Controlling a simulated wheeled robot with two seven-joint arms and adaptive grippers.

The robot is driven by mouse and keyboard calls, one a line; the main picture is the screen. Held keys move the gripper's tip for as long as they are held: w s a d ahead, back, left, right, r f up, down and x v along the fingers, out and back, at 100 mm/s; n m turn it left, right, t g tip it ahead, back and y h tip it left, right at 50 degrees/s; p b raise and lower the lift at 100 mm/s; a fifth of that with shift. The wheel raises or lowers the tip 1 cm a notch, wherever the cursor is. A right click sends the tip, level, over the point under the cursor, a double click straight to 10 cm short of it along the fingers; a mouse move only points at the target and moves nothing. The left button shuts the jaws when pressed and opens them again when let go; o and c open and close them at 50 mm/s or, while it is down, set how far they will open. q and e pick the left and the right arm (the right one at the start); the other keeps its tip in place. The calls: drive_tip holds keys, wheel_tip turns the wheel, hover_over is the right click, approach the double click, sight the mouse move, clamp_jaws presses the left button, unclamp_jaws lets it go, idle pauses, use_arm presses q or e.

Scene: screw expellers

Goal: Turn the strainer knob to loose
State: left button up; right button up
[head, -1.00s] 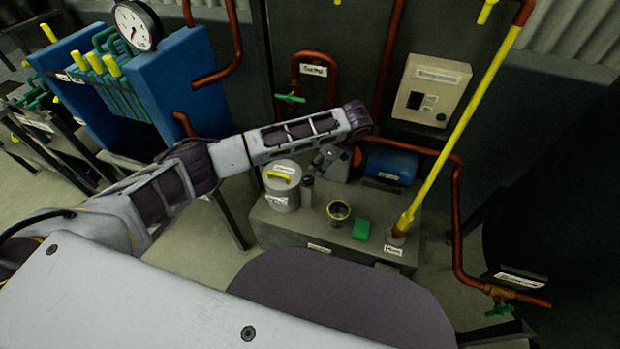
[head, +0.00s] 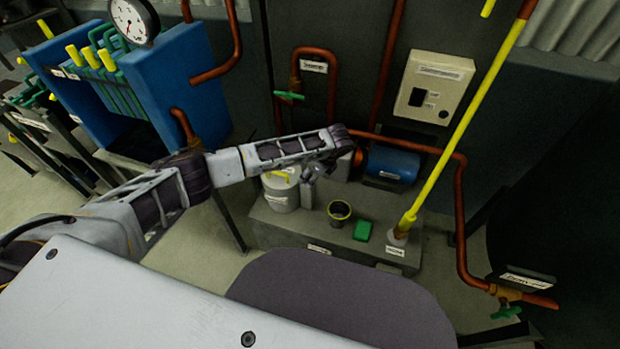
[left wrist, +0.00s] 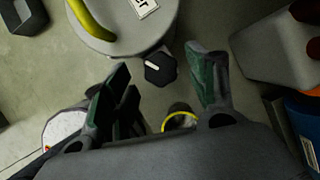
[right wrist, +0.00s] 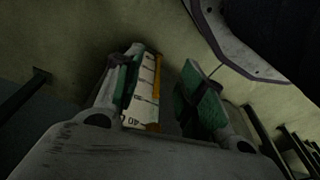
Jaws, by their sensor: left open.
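The strainer is a pale round canister (head: 281,196) with a yellow handle on its lid, standing on the grey tank. In the left wrist view its lid (left wrist: 105,38) shows at the top. A dark faceted knob (left wrist: 160,67) with a white pointer line sits beside the canister's edge. My left gripper (left wrist: 155,72) is open, with its green-padded fingers on either side of the knob in that view. I cannot tell whether they touch it. In the head view the left gripper (head: 309,171) is small beside the canister.
On the grey tank (head: 330,236) stand a dark cup (head: 339,211), a green block (head: 363,231) and a yellow pole (head: 440,165). A blue motor (head: 391,163) and copper pipes are behind.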

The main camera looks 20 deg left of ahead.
use_arm(q)
drive_tip(key=shift+x, duration=1)
use_arm(e)
drive_tip(key=shift+a+r, duration=0.2)
drive_tip(key=shift+r, duration=0.6)
use_arm(q)
drive_tip(key=shift+c, duration=0.2)
drive_tip(key=c, duration=1)
